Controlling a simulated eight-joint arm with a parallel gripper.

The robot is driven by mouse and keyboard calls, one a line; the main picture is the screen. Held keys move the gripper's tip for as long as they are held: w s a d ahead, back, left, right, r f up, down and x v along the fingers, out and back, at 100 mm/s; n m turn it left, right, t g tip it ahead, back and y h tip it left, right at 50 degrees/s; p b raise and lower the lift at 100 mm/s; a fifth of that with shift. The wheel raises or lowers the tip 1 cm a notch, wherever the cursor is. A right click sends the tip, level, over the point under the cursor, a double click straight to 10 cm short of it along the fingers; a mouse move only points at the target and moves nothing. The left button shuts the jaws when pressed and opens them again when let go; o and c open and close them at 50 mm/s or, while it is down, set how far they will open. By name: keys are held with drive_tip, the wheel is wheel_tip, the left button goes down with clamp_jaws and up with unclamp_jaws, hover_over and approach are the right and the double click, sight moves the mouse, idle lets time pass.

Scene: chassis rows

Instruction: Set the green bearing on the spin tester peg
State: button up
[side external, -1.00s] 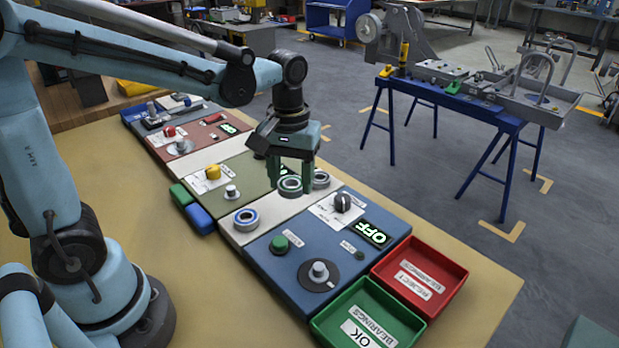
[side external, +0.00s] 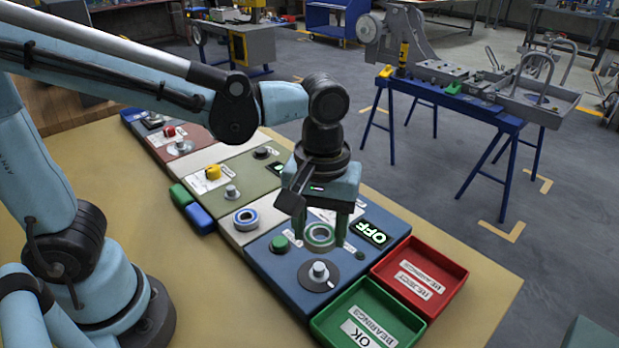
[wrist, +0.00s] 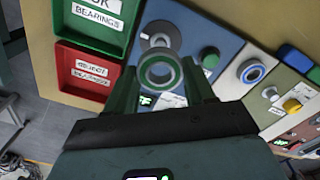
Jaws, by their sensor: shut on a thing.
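My gripper (side external: 319,228) is shut on the green bearing (side external: 320,245), a metal ring with a green band. It holds the bearing above the blue spin tester (side external: 275,267), beyond the peg in the side view. The short metal peg (side external: 319,269) stands bare on a dark disc at the tester's near end. In the wrist view the bearing (wrist: 145,72) sits between the two fingers, and the peg (wrist: 158,40) shows just past it. The bearing and peg are apart. The gripper hides part of the tester's far side.
A blue-banded bearing (side external: 246,217) lies on the pale strip left of the tester. A green button (side external: 279,243) and an OFF display (side external: 368,232) are on the tester. Green (side external: 318,323) and red (side external: 455,270) bins stand to its right.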

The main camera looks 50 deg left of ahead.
drive_tip(key=shift+f, duration=3.8)
drive_tip(key=o, duration=1.2)
wheel_tip(320, 180, up, 12)
drive_tip(key=shift+r, duration=0.1)
wheel_tip(320, 180, up, 7)
hover_over(319, 266)
